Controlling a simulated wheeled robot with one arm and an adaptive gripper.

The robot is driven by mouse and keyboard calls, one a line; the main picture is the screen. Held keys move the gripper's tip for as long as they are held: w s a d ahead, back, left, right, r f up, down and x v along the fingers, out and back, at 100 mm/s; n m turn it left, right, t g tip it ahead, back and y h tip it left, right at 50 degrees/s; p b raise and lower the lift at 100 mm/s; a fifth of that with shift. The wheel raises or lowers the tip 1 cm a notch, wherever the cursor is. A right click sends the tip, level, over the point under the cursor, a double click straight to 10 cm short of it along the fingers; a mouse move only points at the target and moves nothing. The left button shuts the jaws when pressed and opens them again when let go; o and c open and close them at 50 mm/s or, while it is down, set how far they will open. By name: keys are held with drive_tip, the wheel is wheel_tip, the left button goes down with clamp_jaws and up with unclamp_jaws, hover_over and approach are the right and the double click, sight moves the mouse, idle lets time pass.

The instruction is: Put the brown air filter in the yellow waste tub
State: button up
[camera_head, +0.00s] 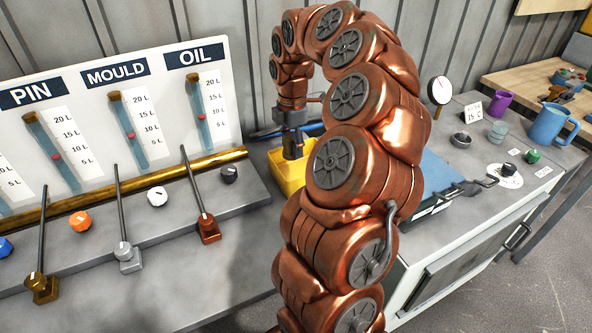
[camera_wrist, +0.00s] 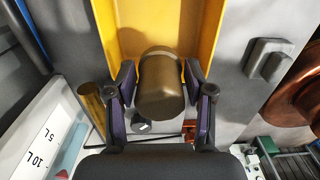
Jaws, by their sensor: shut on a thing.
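The brown air filter (camera_wrist: 160,95), a short rounded cylinder, is between the two dark fingers of my gripper (camera_wrist: 157,78) in the wrist view. The fingers are shut on its sides. The yellow waste tub (camera_wrist: 211,28) is behind and beyond the filter there, and the filter overlaps the tub's near end. In the head view the tub (camera_head: 291,184) stands on the grey bench, partly behind my arm. My gripper (camera_head: 293,147) points down at the tub there. The filter cannot be made out in that view, and its height against the rim cannot be told.
A panel of PIN, MOULD and OIL gauges (camera_head: 120,130) stands left of the tub, with levers and knobs before it. A dial gauge (camera_head: 440,90), a blue jug (camera_head: 550,124) and a purple cup (camera_head: 499,102) are on the right bench. A grey block (camera_wrist: 268,60) is right of the tub.

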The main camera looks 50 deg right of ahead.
sight(292, 178)
drive_tip(key=shift+f+p, duration=0.9)
drive_tip(key=shift+f, duration=3.3)
drive_tip(key=shift+f, duration=0.2)
drive_tip(key=o, duration=1.4)
drive_tip(key=shift+r, duration=0.1)
